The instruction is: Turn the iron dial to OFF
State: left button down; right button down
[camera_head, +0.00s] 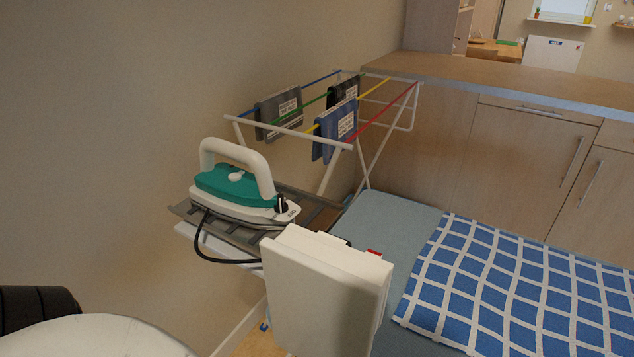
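The iron (238,188), teal and white with a pale handle, rests on a dark grey slatted stand at the left. Its small black dial (282,204) faces the lower right, beside tiny printed marks too small to read. A white boxy part, which looks like the housing of my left gripper (326,288), is just in front of the iron, to the lower right of the dial. Its fingers are hidden behind it, with only small dark and red bits showing at its far edge. I see no contact with the dial. My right gripper is not in view.
A black cord loops from the iron below the stand (184,211). A pale blue board (385,215) carries a blue checked cloth (530,290). A drying rack (290,130) with hanging cloths stands behind. The wall is close on the left; wooden cabinets (530,165) stand at the right.

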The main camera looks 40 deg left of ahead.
aim_at(283, 207)
jog(key=k, duration=0.35)
jog(key=u, duration=1.05)
